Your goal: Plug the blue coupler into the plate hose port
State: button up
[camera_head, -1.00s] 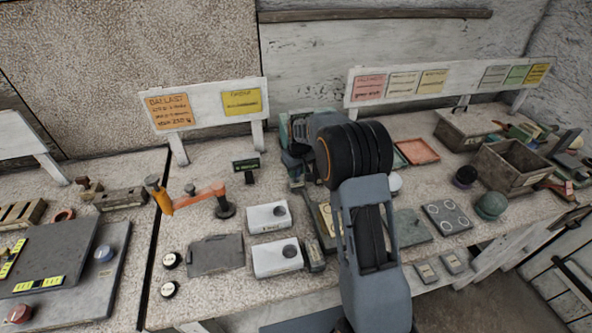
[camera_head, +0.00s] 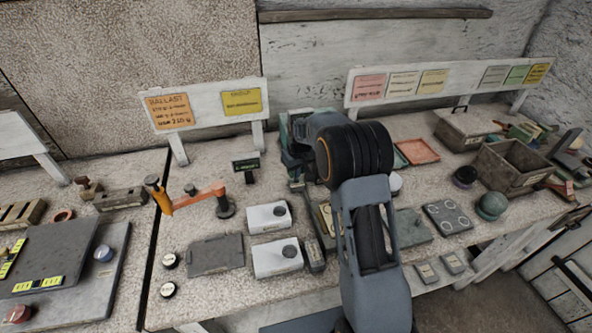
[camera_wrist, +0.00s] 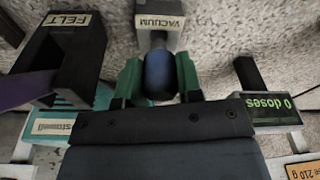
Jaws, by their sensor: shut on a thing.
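My gripper (camera_wrist: 158,80) has green fingers and is shut on the blue coupler (camera_wrist: 160,76), a dark blue rounded piece between them in the wrist view. A grey block labelled VACUUM (camera_wrist: 158,23) stands right beyond the coupler. The coupler's far end is close to this block, but I cannot tell whether it is seated in it or only near it. In the head view my arm hides the gripper and the coupler. I cannot make out the plate hose port for certain in either view.
In the wrist view, a dark holder labelled FELT (camera_wrist: 70,50) stands close on the left and a "0 doses" display (camera_wrist: 268,108) on the right. In the head view, white boxes (camera_head: 277,257), a grey plate (camera_head: 215,256) and an orange lever (camera_head: 195,197) lie left of my arm.

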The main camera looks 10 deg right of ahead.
jog(key=shift+f+b, duration=1.1)
jog(key=shift+f, duration=0.4)
jog(key=o, duration=1)
jog(key=shift+r, duration=0.1)
jog(key=shift+r+p, duration=1.25)
jog(key=shift+r, duration=0.65)
